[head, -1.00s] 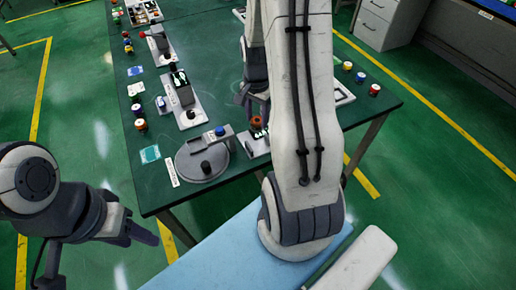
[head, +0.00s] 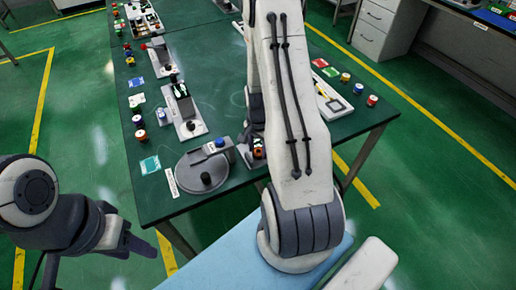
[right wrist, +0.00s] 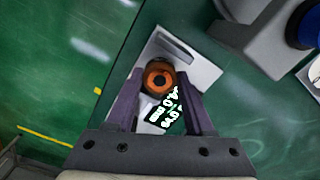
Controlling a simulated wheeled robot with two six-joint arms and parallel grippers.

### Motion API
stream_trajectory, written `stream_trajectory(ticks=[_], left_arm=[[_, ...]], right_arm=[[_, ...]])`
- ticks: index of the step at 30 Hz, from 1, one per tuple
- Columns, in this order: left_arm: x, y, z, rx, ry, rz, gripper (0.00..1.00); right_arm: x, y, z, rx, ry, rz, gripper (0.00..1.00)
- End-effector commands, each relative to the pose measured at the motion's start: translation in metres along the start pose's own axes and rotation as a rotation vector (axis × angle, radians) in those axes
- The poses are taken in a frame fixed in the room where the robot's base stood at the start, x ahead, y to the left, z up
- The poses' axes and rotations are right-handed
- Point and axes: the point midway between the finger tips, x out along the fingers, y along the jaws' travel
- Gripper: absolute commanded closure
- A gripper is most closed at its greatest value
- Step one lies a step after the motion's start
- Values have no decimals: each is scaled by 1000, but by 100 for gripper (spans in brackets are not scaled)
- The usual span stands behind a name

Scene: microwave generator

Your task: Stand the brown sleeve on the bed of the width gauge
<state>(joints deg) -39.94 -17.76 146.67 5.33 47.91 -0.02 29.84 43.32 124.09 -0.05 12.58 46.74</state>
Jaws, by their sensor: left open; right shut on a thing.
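The brown sleeve (right wrist: 159,78), a short ring with an orange-brown top and a dark hole, is between the fingertips of my right gripper (right wrist: 158,84), which is shut on it. In the right wrist view the sleeve overlaps the pale plate of the width gauge (right wrist: 200,72), beside its grey bar. I cannot tell whether it touches the bed. The gauge's dark display with light digits (right wrist: 164,112) shows between the fingers. In the head view my right arm largely hides the gauge (head: 244,156) and gripper. My left gripper (head: 143,246) is open and empty, left of the table.
A grey round turntable device (head: 190,180) with a blue knob stands just left of the gauge. Other devices and several coloured spools line the table's left side. A tray (head: 332,103) and more spools (head: 371,100) are at right. The table's middle is mostly clear.

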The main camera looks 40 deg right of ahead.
Motion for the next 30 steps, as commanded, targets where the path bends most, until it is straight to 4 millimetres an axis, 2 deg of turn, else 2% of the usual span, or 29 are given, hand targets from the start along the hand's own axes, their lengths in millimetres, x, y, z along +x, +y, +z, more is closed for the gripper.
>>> stream_trajectory(ticks=[3,4,6,14,19,23,30], left_arm=[[3,0,0,0,0,0,50],[3,0,0,0,0,0,50],[2,0,0,0,0,0,50],[2,0,0,0,0,0,50],[1,0,0,0,0,0,50],[4,0,0,0,0,0,50],[9,-1,0,0,0,0,50]], right_arm=[[4,0,0,0,0,0,100],[3,0,0,0,0,0,39],[3,0,0,0,0,0,17],[3,0,0,0,0,0,17],[-6,0,0,0,1,-1,17],[-25,-1,-1,0,4,-4,17],[-78,-1,-1,0,5,-5,17]])
